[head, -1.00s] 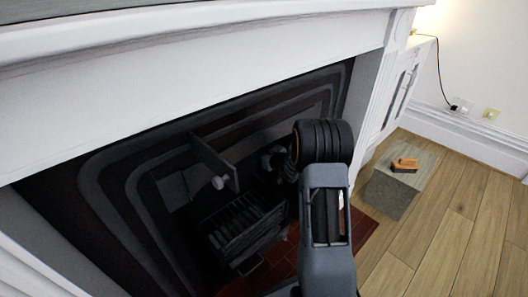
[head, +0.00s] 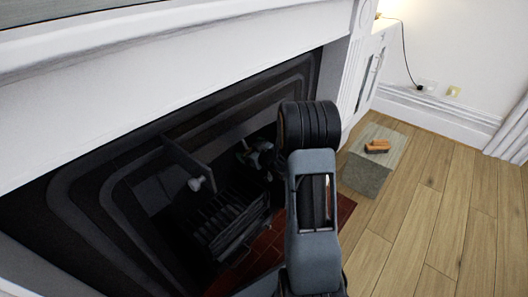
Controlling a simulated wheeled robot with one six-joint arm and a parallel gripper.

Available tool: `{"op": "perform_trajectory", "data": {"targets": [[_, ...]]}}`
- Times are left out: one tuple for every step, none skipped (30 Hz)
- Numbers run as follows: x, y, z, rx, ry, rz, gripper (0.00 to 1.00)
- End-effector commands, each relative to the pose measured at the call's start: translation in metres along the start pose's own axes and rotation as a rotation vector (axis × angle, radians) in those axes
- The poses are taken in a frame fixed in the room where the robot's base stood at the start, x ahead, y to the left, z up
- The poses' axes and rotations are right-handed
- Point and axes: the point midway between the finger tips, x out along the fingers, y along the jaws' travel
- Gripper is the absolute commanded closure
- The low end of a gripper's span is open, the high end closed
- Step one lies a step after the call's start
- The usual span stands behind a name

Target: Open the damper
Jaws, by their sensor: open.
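The damper (head: 182,160) looks like a dark flat plate inside the black fireplace opening, left of my arm. A pale round knob (head: 196,184) sticks out at its lower end. My gripper (head: 250,153) is inside the opening, right of the plate and knob and apart from them in the picture. It is open and appears empty. My wrist and arm hide part of it, and its fingertips are dark and hard to make out.
A dark fire grate (head: 230,222) stands below the knob on a red tiled hearth (head: 262,255). The white mantel (head: 180,75) overhangs the opening. A grey block (head: 368,172) carries an orange-brown brush-like object (head: 377,146). Wooden floor at right is clear.

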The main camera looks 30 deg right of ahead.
Motion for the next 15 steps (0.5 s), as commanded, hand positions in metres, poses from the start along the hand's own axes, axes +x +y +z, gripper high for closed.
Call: {"op": "perform_trajectory", "data": {"targets": [[-0.013, 0.002, -0.004, 0.002, 0.0, 0.004, 0.0], [-0.019, 0.002, -0.004, 0.002, -0.001, 0.003, 0.0], [-0.027, 0.002, -0.003, 0.002, -0.001, 0.003, 0.0], [-0.033, 0.002, -0.004, 0.002, 0.0, 0.004, 0.0], [-0.039, 0.002, -0.004, 0.001, 0.0, 0.004, 0.0], [-0.046, 0.002, -0.003, 0.002, -0.001, 0.005, 0.0], [-0.051, 0.002, -0.003, 0.002, -0.001, 0.004, 0.0], [-0.056, 0.002, -0.003, 0.002, -0.001, 0.004, 0.0], [-0.061, 0.002, -0.003, 0.002, 0.0, 0.005, 0.0], [-0.065, 0.002, -0.002, 0.002, -0.001, 0.006, 0.0], [-0.069, 0.002, -0.002, 0.002, -0.001, 0.006, 0.0], [-0.073, 0.002, -0.002, 0.001, 0.0, 0.005, 0.0], [-0.076, 0.002, -0.001, 0.001, -0.001, 0.005, 0.0], [-0.078, 0.002, -0.001, 0.001, -0.001, 0.006, 0.0], [-0.08, 0.002, -0.001, 0.0, -0.001, 0.006, 0.0]]}}
